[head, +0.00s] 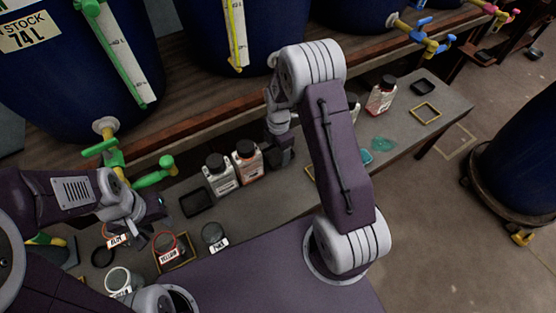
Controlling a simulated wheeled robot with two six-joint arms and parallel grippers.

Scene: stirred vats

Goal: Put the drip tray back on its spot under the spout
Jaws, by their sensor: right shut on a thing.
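My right gripper (281,150) is low over the bench, just right of the orange-labelled bottle. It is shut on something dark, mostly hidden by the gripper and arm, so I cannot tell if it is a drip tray. One black drip tray (197,202) lies flat on the bench left of the bottles. Another black tray (423,87) lies at the far right, behind a yellow-outlined square (426,113). A second yellow outline (309,172) is partly hidden behind my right arm. My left gripper (150,219) is over the bench at left; its jaws are unclear.
White-labelled bottle (219,176) and orange-labelled bottle (246,162) stand close to my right gripper. Another bottle (381,96) stands further right. Labelled jars (213,237) crowd the left front. A teal patch (383,144) lies right.

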